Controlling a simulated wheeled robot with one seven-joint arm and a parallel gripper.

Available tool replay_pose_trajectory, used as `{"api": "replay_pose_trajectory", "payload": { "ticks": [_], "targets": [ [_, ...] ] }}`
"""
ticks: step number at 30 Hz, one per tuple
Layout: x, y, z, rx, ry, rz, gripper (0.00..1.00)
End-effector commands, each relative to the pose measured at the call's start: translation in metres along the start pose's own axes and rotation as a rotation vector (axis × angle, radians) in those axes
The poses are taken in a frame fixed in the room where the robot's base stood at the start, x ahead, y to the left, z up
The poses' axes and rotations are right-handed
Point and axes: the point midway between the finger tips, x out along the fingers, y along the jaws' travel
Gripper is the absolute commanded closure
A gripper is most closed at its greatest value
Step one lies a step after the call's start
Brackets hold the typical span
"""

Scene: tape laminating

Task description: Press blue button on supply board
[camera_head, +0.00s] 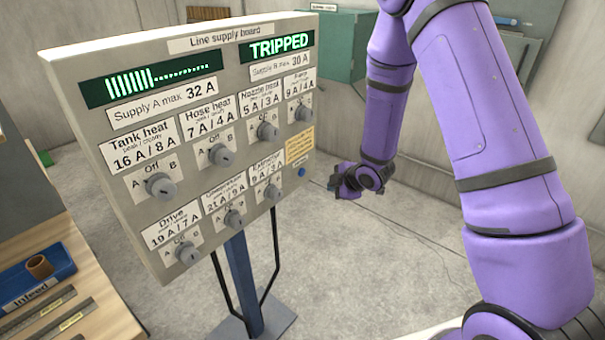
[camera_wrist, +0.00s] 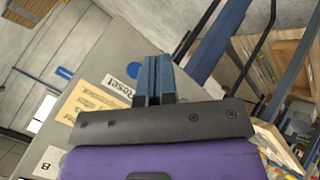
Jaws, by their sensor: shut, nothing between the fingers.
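The supply board (camera_head: 130,66) is a beige panel on a blue post in the head view, with a row of displays and several grey knobs. The right display reads TRIPPED. The blue button (camera_head: 302,172) is at the board's lower right, below a yellow label. In the wrist view the blue button (camera_wrist: 133,70) sits beside the word Reset, just left of my fingers. My gripper (camera_head: 336,187) is to the right of the button in the head view. In the wrist view my gripper (camera_wrist: 156,62) has its blue fingers together and empty. Whether they touch the board I cannot tell.
A wooden table (camera_head: 90,283) with a blue tray (camera_head: 30,282) stands at the lower left. A teal cabinet (camera_head: 330,45) is on the back wall. The board's blue post (camera_head: 243,275) stands on a floor plate. The floor right of it is mostly clear.

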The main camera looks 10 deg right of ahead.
Motion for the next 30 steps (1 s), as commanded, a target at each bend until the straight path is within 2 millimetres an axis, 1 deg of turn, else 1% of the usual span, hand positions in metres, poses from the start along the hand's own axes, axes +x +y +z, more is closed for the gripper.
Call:
{"api": "replay_pose_trajectory", "payload": {
  "ticks": [9, 15, 21, 30],
  "targets": [
    [0.029, 0.02, -0.022, -0.002, 0.002, -0.001, 1.0],
    [0.043, 0.031, -0.031, -0.001, 0.001, -0.001, 1.0],
    [0.051, 0.036, -0.037, 0.001, 0.0, -0.001, 1.0],
    [0.052, 0.037, -0.038, 0.001, 0.0, -0.001, 1.0]
  ]
}}
